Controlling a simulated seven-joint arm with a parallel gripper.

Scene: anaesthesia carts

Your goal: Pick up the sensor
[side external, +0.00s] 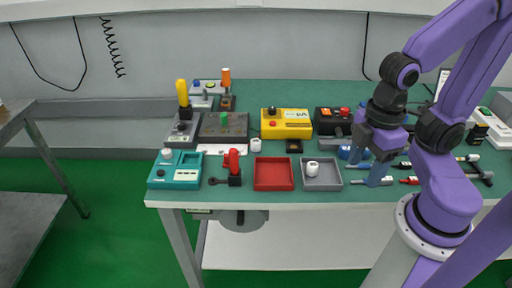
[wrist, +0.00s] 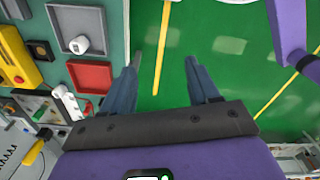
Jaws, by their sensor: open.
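No object is clearly marked as the sensor, and I cannot tell which one it is. A small white cylinder (side external: 312,169) sits in a grey tray (side external: 322,186); it also shows in the wrist view (wrist: 79,45). Another small white cylinder (side external: 255,145) stands behind the red tray (side external: 273,186). My gripper (side external: 364,170) is open, to the right of the grey tray, with its fingers pointing down near the table's front edge. In the wrist view my gripper (wrist: 163,66) has nothing between its fingers, and green floor shows beyond them.
A teal device (side external: 175,177) and a black base with a red part (side external: 232,168) stand at the front left. A yellow box (side external: 286,122) and a dark box (side external: 330,119) stand behind the trays. Several pen-like items (side external: 465,158) lie right of my gripper.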

